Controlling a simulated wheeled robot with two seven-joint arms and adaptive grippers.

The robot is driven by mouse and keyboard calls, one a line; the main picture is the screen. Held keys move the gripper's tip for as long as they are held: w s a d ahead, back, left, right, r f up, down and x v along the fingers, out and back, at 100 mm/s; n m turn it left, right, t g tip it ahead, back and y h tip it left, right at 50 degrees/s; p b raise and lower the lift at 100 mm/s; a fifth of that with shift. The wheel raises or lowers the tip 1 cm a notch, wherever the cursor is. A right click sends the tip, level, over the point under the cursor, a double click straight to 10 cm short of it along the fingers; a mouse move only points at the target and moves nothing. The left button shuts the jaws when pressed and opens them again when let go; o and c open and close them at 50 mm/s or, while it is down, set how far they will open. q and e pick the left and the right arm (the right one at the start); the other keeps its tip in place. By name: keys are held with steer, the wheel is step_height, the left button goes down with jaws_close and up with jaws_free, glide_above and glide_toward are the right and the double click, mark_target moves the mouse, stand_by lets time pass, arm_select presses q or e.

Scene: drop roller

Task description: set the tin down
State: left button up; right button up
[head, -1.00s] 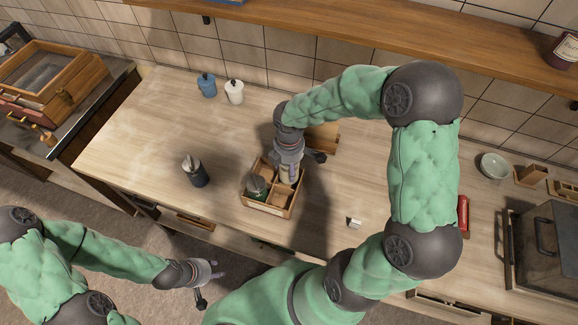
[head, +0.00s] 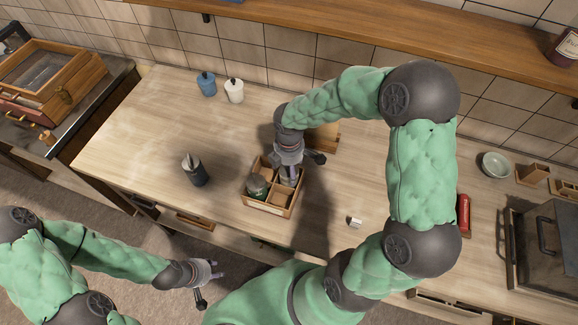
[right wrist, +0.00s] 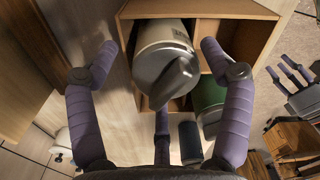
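The tin (right wrist: 165,55), a pale grey can with a dark metallic top, stands in a compartment of the wooden divided box (right wrist: 225,9). In the head view the tin (head: 288,178) is partly hidden under my right gripper (head: 291,170), at the box's back right compartment. In the right wrist view my right gripper (right wrist: 158,52) is open, with its fingers spread on both sides of the tin and gaps showing. The box (head: 268,208) stands on the worktop. My left gripper (head: 217,271) is open and empty, off the front edge of the worktop.
A green container (head: 257,186) stands in the box's left side. A dark canister (head: 194,171) is left of the box. A wooden block (head: 325,136) stands behind my right gripper. A small white item (head: 355,222) lies to the right.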

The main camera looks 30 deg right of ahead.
steer(key=shift+r, duration=0.1)
steer(key=shift+r+p, duration=0.3)
step_height(320, 180, up, 12)
steer(key=p, duration=0.1)
steer(key=shift+r+p, duration=0.2)
steer(key=shift+p, duration=0.2)
